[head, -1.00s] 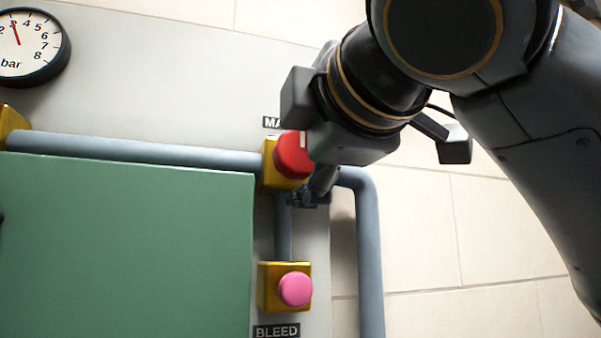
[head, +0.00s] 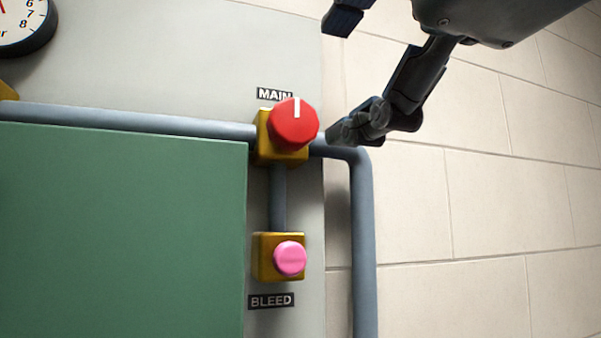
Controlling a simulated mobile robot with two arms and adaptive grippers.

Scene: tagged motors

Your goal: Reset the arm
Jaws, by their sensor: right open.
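My right gripper (head: 338,76) is at the upper right, open and empty. One dark finger reaches down to just right of the red knob, with a small gap in the picture; the other finger is higher, near the top edge. The red knob (head: 291,124) sits on a yellow block under the MAIN label (head: 274,95), and its white mark points up. My left gripper is out of view.
A pink button (head: 290,258) on a yellow block sits above the BLEED label (head: 271,301). A grey pipe (head: 365,250) bends down at right. A green panel (head: 120,230) fills the lower left. A gauge (head: 22,25) is cut off at upper left. The tiled wall at right is bare.

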